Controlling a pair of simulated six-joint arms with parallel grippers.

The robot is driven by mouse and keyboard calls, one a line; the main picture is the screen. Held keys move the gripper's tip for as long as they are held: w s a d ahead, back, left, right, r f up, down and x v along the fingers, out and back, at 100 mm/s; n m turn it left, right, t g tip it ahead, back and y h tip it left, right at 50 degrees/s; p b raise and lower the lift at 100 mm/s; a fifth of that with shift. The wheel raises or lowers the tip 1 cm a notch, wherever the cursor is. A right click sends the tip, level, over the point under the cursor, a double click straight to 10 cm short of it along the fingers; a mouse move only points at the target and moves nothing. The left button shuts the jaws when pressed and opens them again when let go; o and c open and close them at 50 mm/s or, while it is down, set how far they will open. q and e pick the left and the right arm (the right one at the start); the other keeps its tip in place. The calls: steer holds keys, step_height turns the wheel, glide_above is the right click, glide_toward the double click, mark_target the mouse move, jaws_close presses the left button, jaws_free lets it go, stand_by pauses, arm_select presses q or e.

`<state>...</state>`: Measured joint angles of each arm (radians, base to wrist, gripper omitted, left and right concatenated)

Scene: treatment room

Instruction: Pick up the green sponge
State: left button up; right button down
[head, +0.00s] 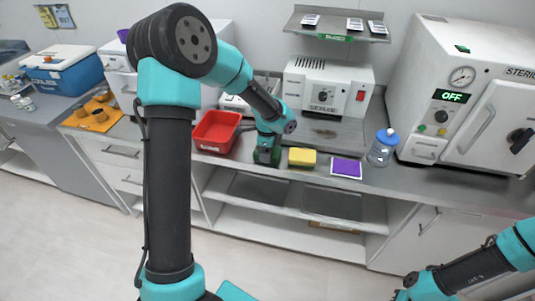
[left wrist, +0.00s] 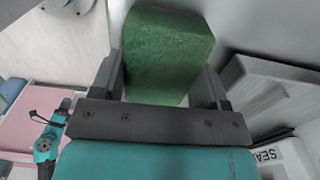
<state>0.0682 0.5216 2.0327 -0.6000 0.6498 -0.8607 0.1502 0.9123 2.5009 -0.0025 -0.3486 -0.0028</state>
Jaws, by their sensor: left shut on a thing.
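The green sponge (left wrist: 168,52) fills the space between the two dark fingers in the left wrist view. My left gripper (head: 266,155) is shut on it. In the head view the gripper points down at the counter, between a red tray and a yellow sponge, and mostly covers the green sponge. I cannot tell whether the sponge touches the counter. Part of my right arm shows at the lower right of the head view; its fingertips are out of frame.
The red tray (head: 217,130) is left of the gripper. The yellow sponge (head: 302,157), a purple pad (head: 346,168) and a blue-capped jar (head: 383,147) are to the right. A white sealer (head: 327,92) stands behind; a steriliser (head: 462,100) is at far right.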

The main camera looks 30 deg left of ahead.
arm_select(q)
steer(key=c, duration=0.3)
steer(key=shift+r, duration=0.1)
steer(key=shift+r, duration=0.45)
step_height(320, 180, up, 2)
steer(key=shift+r, duration=0.25)
steer(key=s+d+r, duration=0.1)
steer(key=s+d, duration=0.7)
steer(key=s, duration=0.5)
steer(key=shift+s+d+r, duration=0.15)
steer(key=shift+s+r, duration=0.05)
steer(key=shift+s, duration=0.15)
